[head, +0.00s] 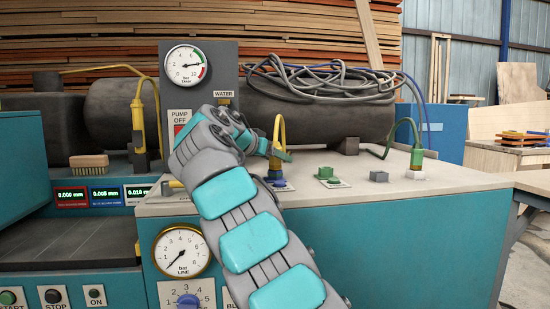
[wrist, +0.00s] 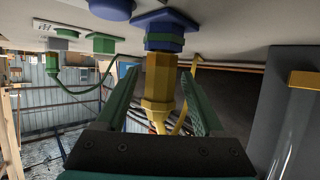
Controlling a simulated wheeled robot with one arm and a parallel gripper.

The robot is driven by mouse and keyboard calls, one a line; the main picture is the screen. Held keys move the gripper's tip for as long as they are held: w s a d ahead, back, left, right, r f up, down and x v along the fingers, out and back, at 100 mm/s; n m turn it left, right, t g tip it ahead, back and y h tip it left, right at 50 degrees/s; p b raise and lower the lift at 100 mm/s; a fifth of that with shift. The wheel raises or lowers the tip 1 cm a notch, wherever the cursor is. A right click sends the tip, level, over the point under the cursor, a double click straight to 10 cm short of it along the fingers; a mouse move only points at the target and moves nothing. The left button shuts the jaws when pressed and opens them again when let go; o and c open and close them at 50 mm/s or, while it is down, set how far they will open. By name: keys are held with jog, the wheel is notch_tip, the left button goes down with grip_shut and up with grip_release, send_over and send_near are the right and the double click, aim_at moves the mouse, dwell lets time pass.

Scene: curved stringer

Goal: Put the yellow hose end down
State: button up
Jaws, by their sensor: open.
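The yellow hose end (wrist: 160,82) stands on a blue fitting (wrist: 164,40) in the wrist view, which shows the scene upside down. Its tip meets the blue collar; how deep it sits I cannot tell. In the head view the yellow hose (head: 280,128) arches above the blue fitting (head: 277,183) on the pale bench top. My gripper (wrist: 156,75) is open, with one finger on each side of the yellow end. In the head view my gripper (head: 274,151) is beside the hose, partly hidden by my arm.
A green hose end (head: 416,158) stands on a pale fitting to the right, with a green fitting (head: 327,175) and grey block (head: 379,176) nearby. Gauges (head: 185,65), another yellow hose (head: 138,115) and a brush (head: 89,164) are left. Coiled grey hose (head: 320,80) lies behind.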

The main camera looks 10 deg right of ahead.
jog(key=v, duration=1.2)
jog(key=shift+p, duration=0.35)
jog(key=shift+r, duration=0.1)
